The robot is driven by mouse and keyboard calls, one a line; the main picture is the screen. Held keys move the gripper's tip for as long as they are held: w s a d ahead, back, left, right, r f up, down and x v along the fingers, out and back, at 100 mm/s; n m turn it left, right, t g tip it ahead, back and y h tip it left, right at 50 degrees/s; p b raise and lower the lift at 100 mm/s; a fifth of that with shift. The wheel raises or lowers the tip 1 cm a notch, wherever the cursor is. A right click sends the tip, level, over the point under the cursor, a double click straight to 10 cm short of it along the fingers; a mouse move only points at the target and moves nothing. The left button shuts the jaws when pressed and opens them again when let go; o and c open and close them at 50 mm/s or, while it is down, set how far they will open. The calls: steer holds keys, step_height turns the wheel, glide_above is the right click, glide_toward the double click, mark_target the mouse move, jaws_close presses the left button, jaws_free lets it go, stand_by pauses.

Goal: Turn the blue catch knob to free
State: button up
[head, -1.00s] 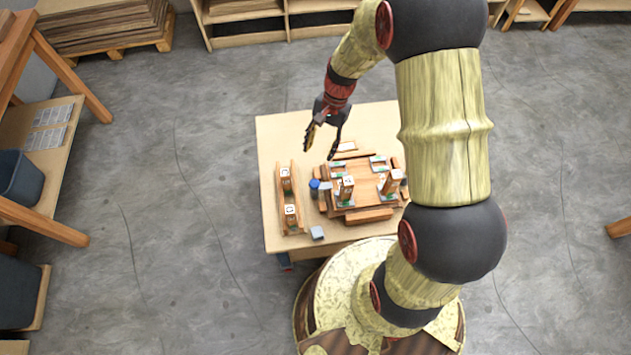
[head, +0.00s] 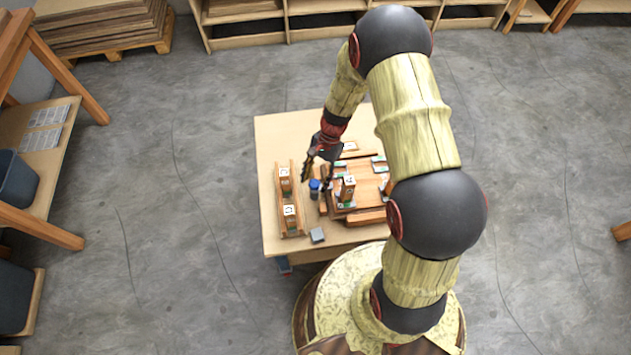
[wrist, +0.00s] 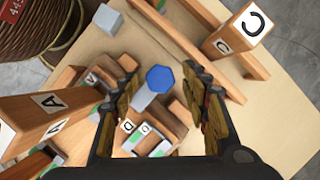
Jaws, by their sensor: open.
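The blue catch knob (head: 314,185) stands at the left edge of the wooden fixture (head: 360,192) on the table. In the wrist view the knob (wrist: 159,79) has a faceted blue top on a grey stem or bar. My gripper (head: 318,180) is above the knob with its jaws apart. In the wrist view the fingertips of my gripper (wrist: 160,82) lie on either side of the knob in the picture. Whether they are down at the knob's height I cannot tell. My arm hides the right part of the fixture in the head view.
A wooden rack with labelled blocks (head: 289,210) stands left of the knob; its C-marked block (wrist: 240,32) rises near my right finger. An A-marked block (wrist: 40,118) stands on the other side. A small grey block (head: 317,235) lies near the table's (head: 265,150) front edge.

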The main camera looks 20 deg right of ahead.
steer(key=shift+a+f, duration=0.1)
steer(key=shift+f, duration=0.05)
steer(key=shift+c, duration=1)
steer(key=c, duration=0.9)
steer(key=shift+c, duration=0.2)
steer(key=shift+n+p, duration=0.4)
steer(key=n+g+h+p, duration=0.1)
steer(key=n+p, duration=0.1)
steer(key=n, duration=0.1)
steer(key=shift+w+a+n+p, duration=0.1)
steer(key=shift+n+p, duration=0.25)
steer(key=shift+n, duration=0.05)
steer(key=n+h+p, duration=0.1)
steer(key=n, duration=0.1)
steer(key=n+g+h+p, duration=0.1)
steer(key=n, duration=0.1)
steer(key=shift+a+n, duration=0.15)
steer(key=shift+n, duration=0.15)
steer(key=n+h+p, duration=0.1)
steer(key=n+p, duration=0.1)
steer(key=n, duration=0.2)
steer(key=shift+a+h, duration=0.1)
steer(key=shift+h, duration=0.3)
steer(key=shift+n+t+h+p, duration=0.4)
steer(key=shift+n+h+p, duration=0.4)
steer(key=shift+n, duration=1.6)
